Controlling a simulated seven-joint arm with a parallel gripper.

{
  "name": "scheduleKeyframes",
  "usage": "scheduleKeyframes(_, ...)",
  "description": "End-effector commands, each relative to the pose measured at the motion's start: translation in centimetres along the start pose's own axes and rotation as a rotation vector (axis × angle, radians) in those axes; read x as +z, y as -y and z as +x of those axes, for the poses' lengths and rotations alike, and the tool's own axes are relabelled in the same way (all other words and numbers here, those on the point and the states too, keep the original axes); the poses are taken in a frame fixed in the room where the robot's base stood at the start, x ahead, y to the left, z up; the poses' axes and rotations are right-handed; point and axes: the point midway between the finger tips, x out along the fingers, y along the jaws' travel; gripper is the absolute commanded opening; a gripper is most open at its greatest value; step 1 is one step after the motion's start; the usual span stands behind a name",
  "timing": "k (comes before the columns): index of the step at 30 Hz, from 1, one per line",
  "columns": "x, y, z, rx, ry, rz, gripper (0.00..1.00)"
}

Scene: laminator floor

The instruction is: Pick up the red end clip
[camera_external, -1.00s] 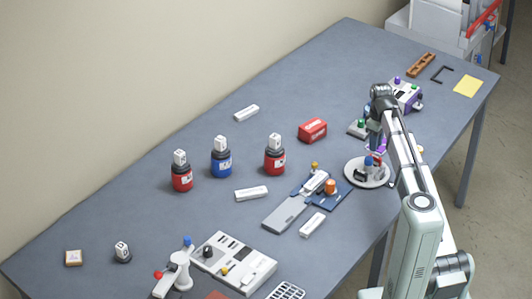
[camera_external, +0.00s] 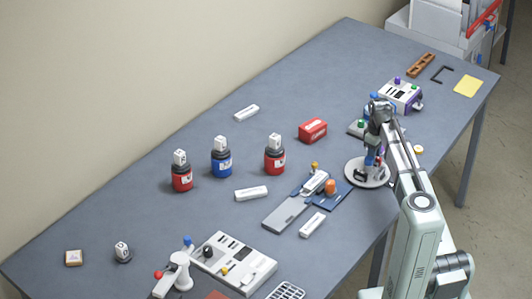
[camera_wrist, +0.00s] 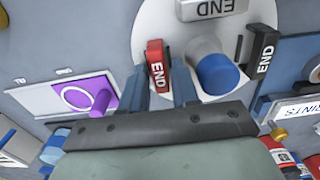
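The red end clip (camera_wrist: 157,66), marked END, stands on a round white disc (camera_wrist: 143,38) in the wrist view. My gripper (camera_wrist: 163,82) has its two fingers apart, one on each side of the clip's lower part. Slim gaps seem to show beside the clip, so I see no firm hold. A white END clip (camera_wrist: 211,8) and a black END clip (camera_wrist: 262,54) sit around the same disc, with a blue-tipped post (camera_wrist: 216,72) right of the red clip. In the external view my gripper (camera_external: 372,162) is down at the disc (camera_external: 356,178) and hides the red clip.
A blue plate (camera_external: 340,197) with an orange knob lies just left of the disc. A white and purple device (camera_external: 401,95) stands behind my gripper. A red box (camera_external: 312,130) is farther left. Bottles and a large white panel (camera_external: 234,262) are well away.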

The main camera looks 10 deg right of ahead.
Motion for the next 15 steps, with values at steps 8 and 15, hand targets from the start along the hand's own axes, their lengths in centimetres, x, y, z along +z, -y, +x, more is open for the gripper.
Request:
scheduleKeyframes(8, -0.01, 0.00, -0.04, 0.000, 0.000, 0.000, 0.09)
scheduleKeyframes(15, -0.01, 0.00, -0.04, 0.000, 0.000, 0.000, 0.00)
